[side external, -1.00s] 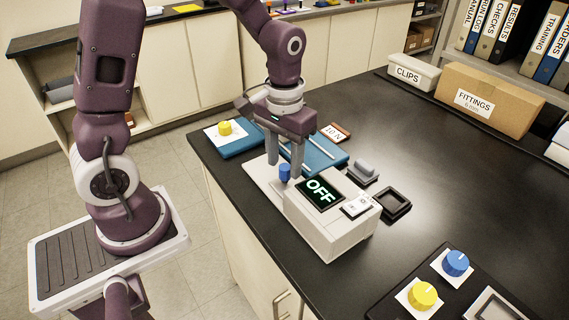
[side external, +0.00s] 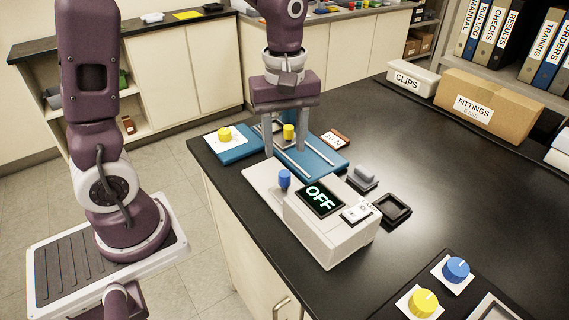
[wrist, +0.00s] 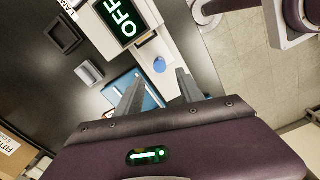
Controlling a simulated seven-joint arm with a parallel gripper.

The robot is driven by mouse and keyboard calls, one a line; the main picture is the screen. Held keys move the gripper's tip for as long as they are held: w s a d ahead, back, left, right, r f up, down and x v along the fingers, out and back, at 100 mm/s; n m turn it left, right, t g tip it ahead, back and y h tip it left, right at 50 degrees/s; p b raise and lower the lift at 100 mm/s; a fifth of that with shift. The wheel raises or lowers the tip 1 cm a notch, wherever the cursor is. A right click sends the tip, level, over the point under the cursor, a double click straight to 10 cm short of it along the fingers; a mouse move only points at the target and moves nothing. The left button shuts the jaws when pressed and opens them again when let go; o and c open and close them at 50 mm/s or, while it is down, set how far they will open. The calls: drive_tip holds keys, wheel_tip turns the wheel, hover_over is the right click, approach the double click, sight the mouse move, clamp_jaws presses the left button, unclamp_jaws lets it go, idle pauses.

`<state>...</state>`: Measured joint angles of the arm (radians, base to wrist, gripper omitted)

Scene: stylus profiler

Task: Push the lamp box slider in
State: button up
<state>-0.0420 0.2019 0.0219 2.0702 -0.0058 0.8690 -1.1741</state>
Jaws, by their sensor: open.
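The lamp box (side external: 330,232) is a pale box on the black bench, with a dark display (side external: 320,198) reading OFF. A blue knob (side external: 284,178) stands upright at its left end, on a flat pale base. The knob also shows in the wrist view (wrist: 159,65), just ahead of the fingertips. My gripper (side external: 286,152) is open with nothing between its fingers. It points down behind the blue knob, and its fingers look apart from it. In the wrist view my gripper's fingers (wrist: 157,80) are spread on either side of the knob's line.
Behind lies a blue plate (side external: 318,158) with pale rails and a yellow knob (side external: 289,131). Another yellow knob (side external: 224,133) sits further left. A grey-handled block (side external: 363,175) and a black tray (side external: 392,208) stand right of the box.

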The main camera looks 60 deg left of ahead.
sight(285, 173)
drive_tip(key=shift+f+n, duration=0.35)
drive_tip(key=shift+n, duration=0.05)
wheel_tip(285, 173, down, 6)
drive_tip(key=shift+f, duration=0.2)
drive_tip(key=shift+c, duration=0.5)
clamp_jaws()
idle(0.5)
drive_tip(key=shift+d, duration=2.1)
